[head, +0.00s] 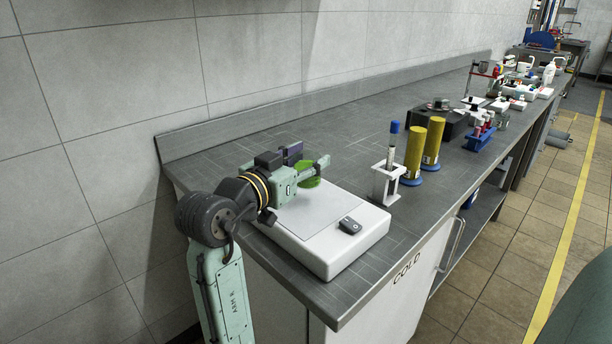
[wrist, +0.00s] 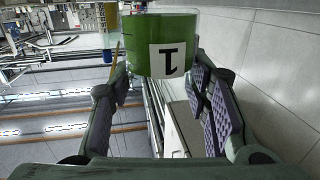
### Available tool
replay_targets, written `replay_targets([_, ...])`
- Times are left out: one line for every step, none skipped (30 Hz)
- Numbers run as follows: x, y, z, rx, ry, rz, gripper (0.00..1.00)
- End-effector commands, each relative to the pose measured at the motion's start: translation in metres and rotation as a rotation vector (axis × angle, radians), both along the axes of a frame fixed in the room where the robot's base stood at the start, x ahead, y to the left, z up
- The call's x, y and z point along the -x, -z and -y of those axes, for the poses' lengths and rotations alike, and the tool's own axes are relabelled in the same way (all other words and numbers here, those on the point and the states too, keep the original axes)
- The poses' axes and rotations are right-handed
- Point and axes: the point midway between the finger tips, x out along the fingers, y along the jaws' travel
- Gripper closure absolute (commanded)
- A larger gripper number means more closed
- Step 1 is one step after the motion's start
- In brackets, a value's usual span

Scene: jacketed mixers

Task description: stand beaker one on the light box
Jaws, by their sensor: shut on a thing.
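Beaker one (wrist: 143,52) is a clear vessel with green contents and a white label reading 1, which appears upside down in the wrist view. My gripper (wrist: 160,70) is shut on it, with one finger on each side. In the head view my gripper (head: 309,173) partly hides the green beaker (head: 311,183). The light box (head: 345,259) is a low white box with a pale top panel and a small dark switch unit at its front right. The beaker appears over the back part of the light box. I cannot tell whether its base touches the panel.
A white rack (head: 386,186) with a blue-capped tube stands right of the light box. Two yellow cylinders (head: 414,152) on blue bases stand beyond it. A black device (head: 437,119) and a blue rack (head: 480,137) are farther along. The wall runs behind the grey bench (head: 340,150).

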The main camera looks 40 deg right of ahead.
Motion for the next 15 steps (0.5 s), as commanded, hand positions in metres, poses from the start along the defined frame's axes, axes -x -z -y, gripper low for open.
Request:
replay_targets([0.0,0.008,0.0,-0.002,0.0,-0.005,0.89])
replay_targets([0.0,0.013,0.0,-0.001,0.0,-0.003,0.89])
replay_targets([0.0,0.019,0.0,-0.001,0.0,-0.005,0.89])
replay_targets([0.0,0.023,0.0,-0.001,0.0,-0.004,0.89])
replay_targets([0.0,0.028,0.0,-0.002,0.001,-0.005,0.89])
replay_targets([0.0,0.031,0.0,0.0,0.001,-0.003,0.89])
replay_targets([0.0,0.034,0.0,0.0,0.001,-0.003,0.89])
replay_targets([0.0,0.035,0.0,0.001,0.001,-0.002,0.89])
replay_targets([0.0,0.036,0.0,0.001,0.0,0.0,0.89])
replay_targets([0.0,0.036,0.0,0.001,0.0,0.0,0.89])
replay_targets([0.0,0.036,0.0,0.001,0.0,0.001,0.89])
replay_targets([0.0,0.036,0.0,0.001,0.0,0.001,0.89])
replay_targets([0.0,0.036,0.0,0.001,0.0,0.001,0.89])
replay_targets([0.0,0.036,0.0,0.001,0.0,0.001,0.89])
replay_targets([0.0,0.036,0.0,0.001,0.0,0.001,0.89])
